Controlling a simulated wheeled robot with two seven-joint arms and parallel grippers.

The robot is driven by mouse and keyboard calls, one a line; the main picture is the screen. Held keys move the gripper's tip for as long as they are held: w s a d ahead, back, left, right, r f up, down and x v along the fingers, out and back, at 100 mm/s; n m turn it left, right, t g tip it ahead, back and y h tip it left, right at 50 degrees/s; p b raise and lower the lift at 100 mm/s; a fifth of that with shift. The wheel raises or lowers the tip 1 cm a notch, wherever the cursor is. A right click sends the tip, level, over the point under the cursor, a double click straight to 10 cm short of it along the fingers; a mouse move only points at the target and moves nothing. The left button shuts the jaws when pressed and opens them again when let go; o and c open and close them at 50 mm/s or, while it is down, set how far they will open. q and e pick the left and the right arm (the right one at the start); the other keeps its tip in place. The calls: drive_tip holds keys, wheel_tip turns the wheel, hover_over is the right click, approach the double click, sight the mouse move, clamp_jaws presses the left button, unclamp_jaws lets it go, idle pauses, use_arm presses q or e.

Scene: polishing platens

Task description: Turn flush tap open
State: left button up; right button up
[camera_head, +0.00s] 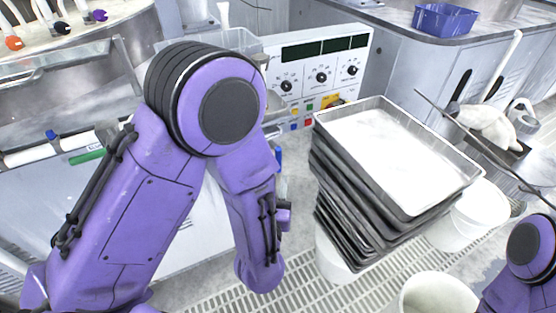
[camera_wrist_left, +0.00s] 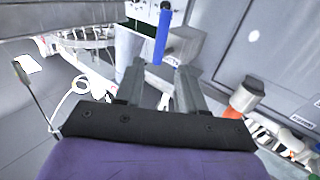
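A blue handle (camera_wrist_left: 162,38), which looks like the flush tap's lever, stands upright in the left wrist view. Its lower end is level with the gap between my left gripper's fingertips. My left gripper (camera_wrist_left: 161,76) is open, with a finger on either side of that gap; I cannot tell whether either touches the handle. In the head view a small blue piece (camera_head: 278,157) shows beside my purple left arm, likely the same handle. The tap's body is not clear, and my left fingers are hidden there. My right arm enters at the lower right; its gripper is out of view.
A stack of metal trays (camera_head: 395,155) stands right of my left arm. A control panel (camera_head: 320,75) with knobs is behind. White buckets (camera_head: 435,297) stand near a floor grating (camera_head: 310,292). A blue bin (camera_head: 444,20) sits on the far counter.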

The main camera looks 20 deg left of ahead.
sight(278, 159)
use_arm(q)
drive_tip(key=x, duration=0.9)
drive_tip(key=shift+w+a+f+p, duration=0.1)
drive_tip(key=shift+w+p, duration=0.3)
clamp_jaws()
